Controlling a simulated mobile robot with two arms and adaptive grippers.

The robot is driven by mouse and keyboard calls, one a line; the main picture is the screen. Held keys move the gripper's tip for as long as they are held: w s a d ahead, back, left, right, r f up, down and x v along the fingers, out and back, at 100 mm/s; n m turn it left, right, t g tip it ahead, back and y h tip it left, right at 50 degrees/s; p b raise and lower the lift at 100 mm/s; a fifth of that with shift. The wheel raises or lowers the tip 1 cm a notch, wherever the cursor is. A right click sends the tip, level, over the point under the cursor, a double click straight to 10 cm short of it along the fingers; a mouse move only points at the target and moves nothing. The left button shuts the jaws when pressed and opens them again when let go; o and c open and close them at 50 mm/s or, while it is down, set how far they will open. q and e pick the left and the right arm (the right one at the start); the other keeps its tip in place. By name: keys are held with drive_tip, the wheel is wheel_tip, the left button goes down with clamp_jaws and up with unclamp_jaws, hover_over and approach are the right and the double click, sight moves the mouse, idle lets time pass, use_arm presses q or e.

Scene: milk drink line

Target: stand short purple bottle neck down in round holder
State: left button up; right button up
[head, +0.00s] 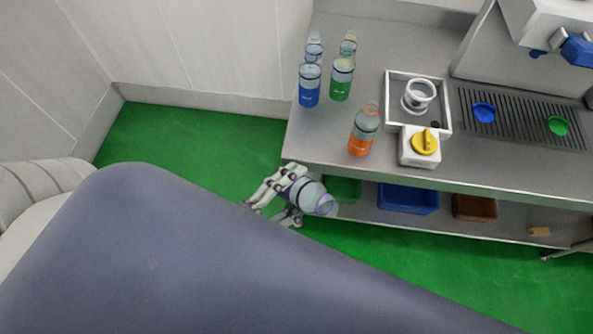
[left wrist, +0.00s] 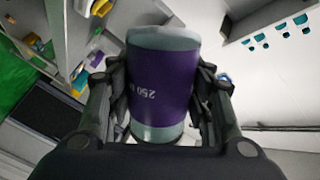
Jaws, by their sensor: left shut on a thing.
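My left gripper (head: 294,194) is shut on the short purple bottle (head: 312,194), just off the table's front left corner. The bottle is tilted, with its clear neck end pointing to the lower right in the head view. In the left wrist view the fingers grip both sides of the bottle (left wrist: 162,85), and its purple band shows an upside-down "250" print. The round holder (head: 418,97), a white ring, stands in a white square tray on the table and appears empty. My right gripper is not in view.
An orange bottle (head: 362,135) stands near the table's front edge, between my gripper and the tray (head: 391,90). Blue (head: 309,90) and green (head: 342,82) bottles stand at the back left. A white box with a yellow knob (head: 425,142) sits at the tray's front.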

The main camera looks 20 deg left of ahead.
use_arm(q)
drive_tip(key=shift+m, duration=0.8)
drive_tip(key=m, duration=0.2)
drive_tip(key=shift+m, duration=0.3)
drive_tip(key=m, duration=0.3)
drive_tip(key=m, duration=0.2)
drive_tip(key=shift+m, duration=0.4)
drive_tip(key=m, duration=0.3)
drive_tip(key=shift+m, duration=0.3)
